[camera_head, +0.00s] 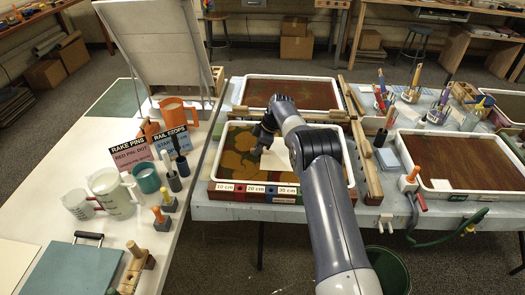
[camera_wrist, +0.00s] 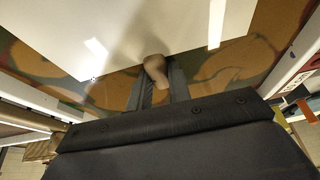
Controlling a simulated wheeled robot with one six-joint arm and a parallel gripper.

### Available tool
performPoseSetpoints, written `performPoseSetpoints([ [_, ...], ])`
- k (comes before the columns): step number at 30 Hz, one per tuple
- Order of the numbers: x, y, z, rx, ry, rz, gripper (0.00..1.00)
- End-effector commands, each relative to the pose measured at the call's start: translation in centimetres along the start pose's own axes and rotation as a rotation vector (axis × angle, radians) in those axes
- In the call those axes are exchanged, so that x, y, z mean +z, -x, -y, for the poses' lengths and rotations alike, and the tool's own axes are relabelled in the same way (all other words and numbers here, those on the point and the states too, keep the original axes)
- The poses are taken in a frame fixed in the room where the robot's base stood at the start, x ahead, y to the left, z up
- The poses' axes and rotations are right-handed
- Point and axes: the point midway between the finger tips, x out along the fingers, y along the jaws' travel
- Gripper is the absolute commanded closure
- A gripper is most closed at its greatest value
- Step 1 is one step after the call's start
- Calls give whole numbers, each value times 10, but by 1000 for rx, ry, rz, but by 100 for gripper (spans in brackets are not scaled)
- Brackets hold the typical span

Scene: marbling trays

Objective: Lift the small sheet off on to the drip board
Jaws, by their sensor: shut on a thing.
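My gripper (camera_head: 259,142) is over the middle tray (camera_head: 212,170), which holds an orange and olive marbled bath. In the wrist view its fingers (camera_wrist: 157,88) are shut on a small tan, knob-like thing (camera_wrist: 155,68); what that belongs to is unclear. A pale, flat sheet-like surface (camera_wrist: 60,35) shows just beyond the fingers over the marbled pattern. In the head view a pale patch (camera_head: 274,160) shows beside my gripper, partly hidden by my arm. I cannot tell whether the sheet touches the bath. A grey board (camera_head: 155,45) leans on a stand at the left, possibly the drip board.
The left table carries two sign cards (camera_head: 131,154), jugs (camera_head: 110,195), upright pegs and a blue-grey board with a handle (camera_head: 75,270). A red-brown tray (camera_head: 290,80) lies behind, another brown tray (camera_head: 405,165) to the right. Wooden rails (camera_head: 368,165) lie between the trays.

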Motion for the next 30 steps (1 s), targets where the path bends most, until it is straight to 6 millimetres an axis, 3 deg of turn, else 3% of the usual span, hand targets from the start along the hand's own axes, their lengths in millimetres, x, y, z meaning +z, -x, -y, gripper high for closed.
performPoseSetpoints([
  [15, -34, 81, -1, 3, 1, -1, 100],
  [21, -40, 97, 0, 2, 0, -12, 100],
  [30, -44, 105, 0, 1, 0, -34, 100],
])
